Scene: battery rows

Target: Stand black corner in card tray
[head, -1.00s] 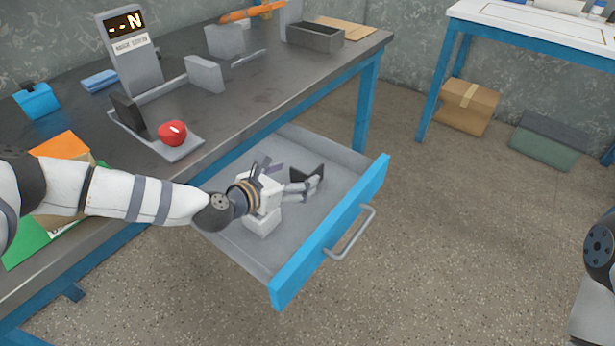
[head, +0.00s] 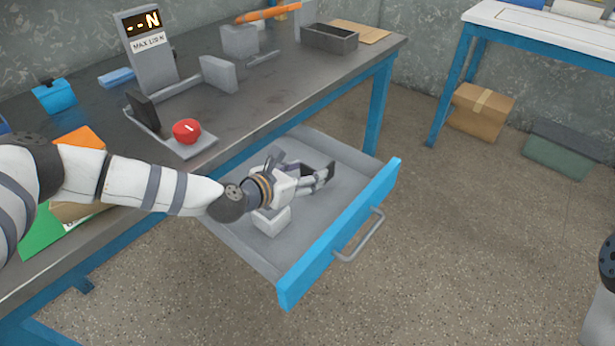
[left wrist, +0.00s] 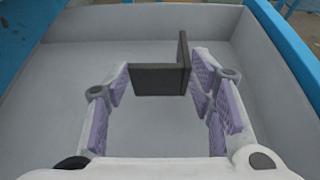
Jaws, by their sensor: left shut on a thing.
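The black corner (left wrist: 158,80), an L-shaped dark piece with one upright wing, is inside the open grey drawer (head: 345,150). My left gripper (head: 322,178) reaches down into the drawer and is shut on the corner. In the left wrist view its purple finger pads (left wrist: 160,88) lie against the piece from both sides. In the head view the fingers hide most of the corner. A flat tan card piece (head: 360,32) lies at the table's far right, beside a dark grey open box (head: 330,40); I cannot tell which is the card tray. My right gripper is out of view.
The drawer's blue front (head: 340,240) stands out from the dark table (head: 230,105). On the table are a display post (head: 147,55), grey blocks (head: 219,74), a red button (head: 187,131) and a blue clip box (head: 54,96). A white-topped table (head: 550,30) stands at the right.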

